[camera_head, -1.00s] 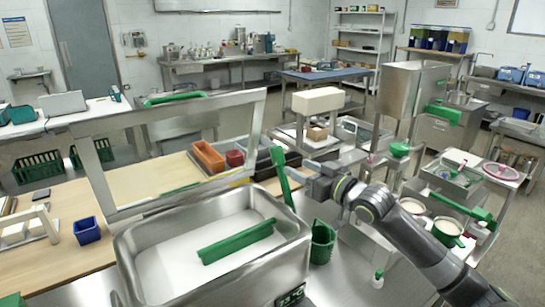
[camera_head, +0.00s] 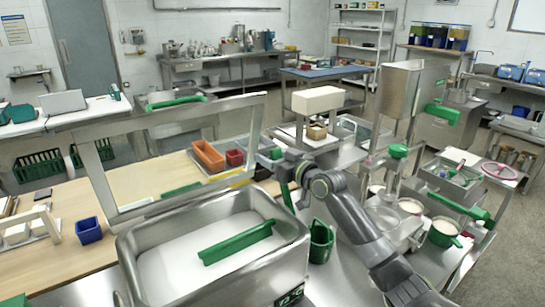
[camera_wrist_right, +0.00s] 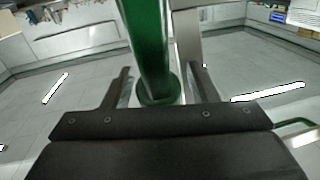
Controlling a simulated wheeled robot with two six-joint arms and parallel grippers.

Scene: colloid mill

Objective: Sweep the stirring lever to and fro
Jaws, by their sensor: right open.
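The green stirring lever (camera_head: 287,197) stands upright at the right end of the steel tank (camera_head: 300,243). My right gripper (camera_head: 283,168) is at the lever's upper part and hides some of it in the head view. In the right wrist view, the lever (camera_wrist_right: 150,45) runs between the two dark fingers of my right gripper (camera_wrist_right: 163,85). The fingers are open, with a gap visible on each side. A green paddle bar (camera_head: 237,243) lies across the white contents of the tank. My left gripper is out of view.
A steel frame (camera_head: 185,205) rises behind the tank. A green cup (camera_head: 321,241) stands right of the tank, under my right arm. Orange (camera_head: 208,157) and dark red (camera_head: 235,158) bins sit behind. A blue bin (camera_head: 88,230) stands on the wooden table at left.

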